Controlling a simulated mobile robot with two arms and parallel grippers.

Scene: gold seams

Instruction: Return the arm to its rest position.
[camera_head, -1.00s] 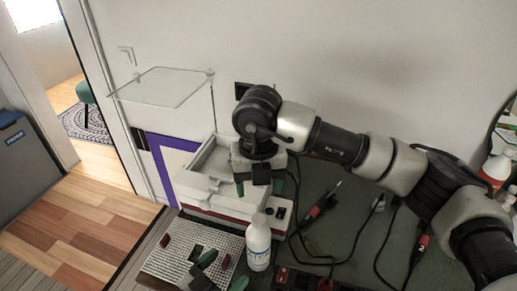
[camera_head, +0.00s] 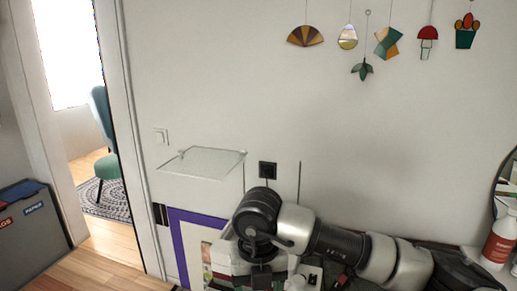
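My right arm comes in from the right along the bottom of the head view, bent at a black and silver joint. Its gripper (camera_head: 260,279) points down at the bottom edge, in front of a pale machine (camera_head: 222,252) that stands against the wall. The fingers are mostly cut off by the frame edge, so their opening and anything between them cannot be made out. My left arm and gripper are out of view.
A clear raised panel (camera_head: 200,163) stands above the machine, near a black wall socket (camera_head: 267,170). Stained-glass ornaments (camera_head: 388,42) hang on the wall. A red and white bottle (camera_head: 500,240) is at the right. Grey bins (camera_head: 32,228) stand left, by an open doorway.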

